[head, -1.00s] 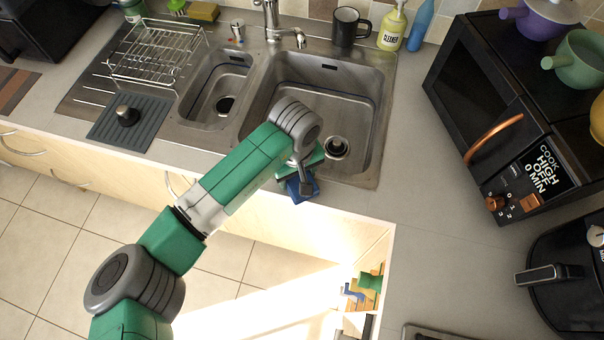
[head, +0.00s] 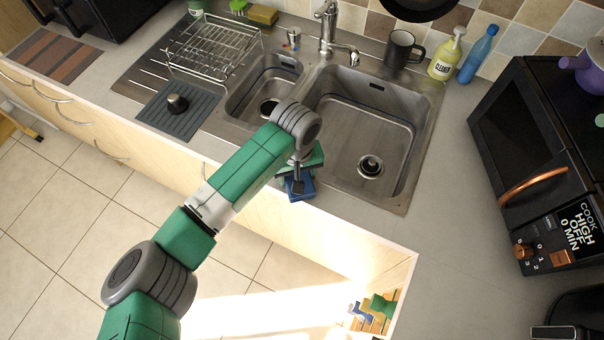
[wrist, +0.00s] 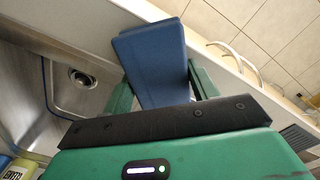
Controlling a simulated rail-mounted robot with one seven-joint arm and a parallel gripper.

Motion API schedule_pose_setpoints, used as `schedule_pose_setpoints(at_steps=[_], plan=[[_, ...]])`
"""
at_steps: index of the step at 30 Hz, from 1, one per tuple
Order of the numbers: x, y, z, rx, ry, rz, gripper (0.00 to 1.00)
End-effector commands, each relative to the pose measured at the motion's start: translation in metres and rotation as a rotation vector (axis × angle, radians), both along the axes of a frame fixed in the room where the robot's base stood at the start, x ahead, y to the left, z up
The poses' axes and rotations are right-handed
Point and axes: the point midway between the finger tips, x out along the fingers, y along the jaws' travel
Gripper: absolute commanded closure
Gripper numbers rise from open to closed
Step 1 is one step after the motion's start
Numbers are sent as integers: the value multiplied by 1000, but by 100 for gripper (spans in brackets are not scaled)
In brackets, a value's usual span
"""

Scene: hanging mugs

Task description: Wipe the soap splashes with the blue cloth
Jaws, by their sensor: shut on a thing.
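The blue cloth (head: 300,189) looks like a flat folded pad and is held in my gripper (head: 297,174) at the front edge of the counter, in front of the sink divider. In the wrist view, the cloth (wrist: 152,58) fills the space between the two green fingers of my gripper (wrist: 160,90) and sticks out beyond them. Whether the cloth touches the counter, I cannot tell. I cannot make out any soap splashes; my arm and gripper hide part of the counter's front edge.
The large sink basin (head: 350,130) lies right of my gripper, the small basin (head: 262,80) behind. A dish rack (head: 215,48) and grey mat (head: 178,112) stand left. A dark mug (head: 398,48), cleaner bottle (head: 445,58) and blue bottle (head: 478,55) stand behind. A microwave (head: 530,150) is right.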

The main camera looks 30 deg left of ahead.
Motion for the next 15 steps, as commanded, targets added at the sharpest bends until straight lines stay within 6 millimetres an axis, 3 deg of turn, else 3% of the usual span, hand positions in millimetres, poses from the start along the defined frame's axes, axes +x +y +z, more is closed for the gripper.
schedule_pose_setpoints(at_steps=[1, 2, 15], plan=[[1, -1, 20, 1, -3, -3, 63], [1, -1, 27, 1, -5, -4, 63], [3, -7, 61, -1, -2, -14, 63]])
